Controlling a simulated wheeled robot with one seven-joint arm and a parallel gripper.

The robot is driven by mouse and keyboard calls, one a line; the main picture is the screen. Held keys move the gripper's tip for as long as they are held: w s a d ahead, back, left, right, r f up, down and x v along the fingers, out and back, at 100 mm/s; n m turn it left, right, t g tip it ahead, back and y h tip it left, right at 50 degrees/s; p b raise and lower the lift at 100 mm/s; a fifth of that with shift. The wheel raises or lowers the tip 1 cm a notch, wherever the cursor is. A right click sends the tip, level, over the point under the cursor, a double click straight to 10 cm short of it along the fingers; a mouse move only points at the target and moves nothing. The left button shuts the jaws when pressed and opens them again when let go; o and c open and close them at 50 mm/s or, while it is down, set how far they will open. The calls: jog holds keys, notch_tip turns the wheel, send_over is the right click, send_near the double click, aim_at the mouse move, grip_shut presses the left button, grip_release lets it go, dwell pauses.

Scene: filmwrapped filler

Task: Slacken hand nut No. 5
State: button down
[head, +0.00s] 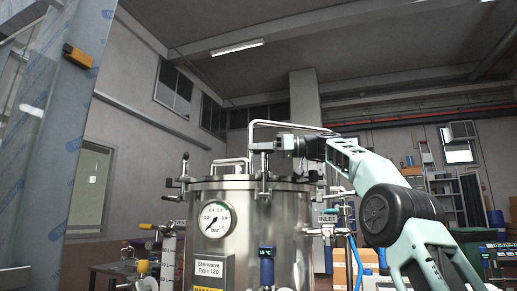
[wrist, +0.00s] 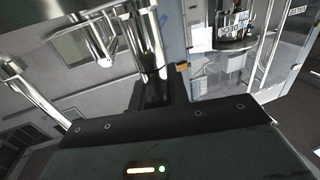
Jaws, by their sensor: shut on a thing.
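A steel pressure vessel (head: 285,225) stands in the middle of the head view, with clamp bolts and hand nuts around its lid. My gripper (head: 262,147) reaches in from the right at lid height and is shut on a hand nut at the vessel's front. The gripper largely hides this nut in the head view; its bolt (head: 263,175) shows below. In the wrist view my dark jaws (wrist: 157,97) close around a shiny metal part (wrist: 150,45), which I take to be the nut. I can read no number on it. Another hand nut (head: 185,158) stands at the lid's left edge.
A bent handle rail (head: 290,124) rises behind my gripper. A pressure gauge (head: 215,219) and a small blue display unit (head: 266,265) are on the vessel's front. A film-wrapped panel (head: 50,150) stands at the left. Valves and a blue hose (head: 355,255) are at the right.

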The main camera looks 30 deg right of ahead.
jog(key=c, duration=1.3)
grip_release()
jog(key=shift+c, duration=0.2)
jog(key=shift+d, duration=0.1)
jog(key=v, duration=1.7)
jog(key=shift+d+b, duration=0.15)
jog(key=shift+b, duration=0.15)
